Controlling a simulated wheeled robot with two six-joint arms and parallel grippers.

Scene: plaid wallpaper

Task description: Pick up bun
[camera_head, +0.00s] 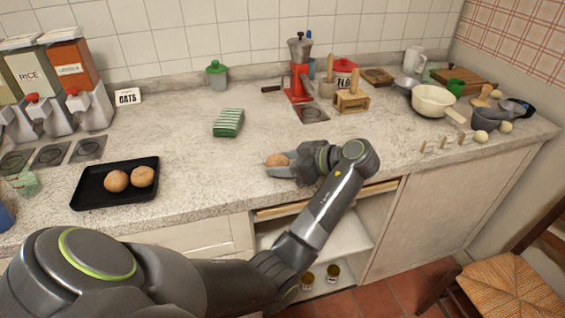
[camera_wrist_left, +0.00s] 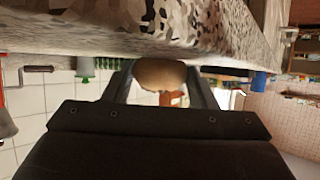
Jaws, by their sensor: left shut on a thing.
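A round brown bun (camera_head: 277,160) is between the fingers of my left gripper (camera_head: 280,165), near the front edge of the counter. The left gripper is shut on it, and the arm reaches in from the lower left. In the left wrist view the bun (camera_wrist_left: 160,76) sits between the two dark fingers, with the counter surface close beside it. I cannot tell whether the bun touches the counter. Two more buns, one (camera_head: 116,180) and another (camera_head: 143,176), lie on a black tray (camera_head: 88,198) at the left. My right gripper is not in view.
A green-striped packet (camera_head: 228,122) lies on the counter behind the gripper. A red coffee maker (camera_head: 299,75) and a wooden stand (camera_head: 351,101) are at the back. A cream pot (camera_head: 433,102) and small bowls stand at the right. The counter between tray and gripper is clear.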

